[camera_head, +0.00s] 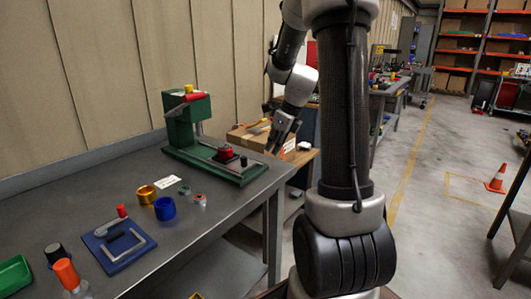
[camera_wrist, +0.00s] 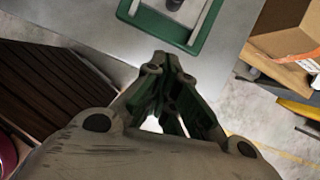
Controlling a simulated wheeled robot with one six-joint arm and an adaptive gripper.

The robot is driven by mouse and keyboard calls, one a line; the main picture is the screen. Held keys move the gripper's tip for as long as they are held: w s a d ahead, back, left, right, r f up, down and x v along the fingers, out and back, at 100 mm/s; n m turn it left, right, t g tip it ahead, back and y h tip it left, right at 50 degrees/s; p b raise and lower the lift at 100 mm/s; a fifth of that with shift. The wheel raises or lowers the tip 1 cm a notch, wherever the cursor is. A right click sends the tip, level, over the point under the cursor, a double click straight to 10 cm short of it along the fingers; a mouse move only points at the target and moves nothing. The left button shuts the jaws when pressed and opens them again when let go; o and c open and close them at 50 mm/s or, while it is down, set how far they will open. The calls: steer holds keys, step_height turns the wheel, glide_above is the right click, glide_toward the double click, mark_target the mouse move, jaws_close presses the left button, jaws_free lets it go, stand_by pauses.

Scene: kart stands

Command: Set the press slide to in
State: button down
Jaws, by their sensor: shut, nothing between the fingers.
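The green press (camera_head: 187,117) stands at the far end of the grey workbench, with a red handle on top. Its long green base (camera_head: 215,160) reaches toward the right bench edge and carries a pale slide track. A red part with a dark top (camera_head: 225,152) sits on the track, and a small black knob (camera_head: 243,161) stands nearer the track's right end. In the wrist view the end of the green base (camera_wrist: 190,46) and a black knob (camera_wrist: 174,4) show at the top. My gripper (camera_head: 272,149) is shut and empty, beyond the base's right end, apart from the knob.
A cardboard box (camera_head: 245,137) stands behind the base. On the bench lie a gold ring (camera_head: 147,194), a blue ring (camera_head: 165,208), small clear jars (camera_head: 199,200), a blue plate (camera_head: 118,246) and a green tray (camera_head: 14,274). Floor to the right is open, with a cone (camera_head: 497,178).

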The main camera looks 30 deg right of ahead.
steer(key=x, duration=0.9)
steer(key=shift+s, duration=0.1)
steer(key=shift+w+a+r, duration=0.1)
steer(key=shift+w+a, duration=0.2)
steer(key=shift+w, duration=0.25)
steer(key=shift+w+a, duration=0.3)
steer(key=shift+w, duration=0.3)
steer(key=shift+w+a, duration=0.3)
steer(key=shift+w, duration=0.3)
steer(key=w+a, duration=0.1)
steer(key=w, duration=0.3)
steer(key=w+a, duration=0.2)
steer(key=w, duration=0.3)
steer(key=w+a, duration=0.2)
steer(key=w, duration=0.3)
steer(key=shift+w+a, duration=0.1)
steer(key=shift+w+a+r, duration=0.1)
steer(key=shift+w, duration=0.25)
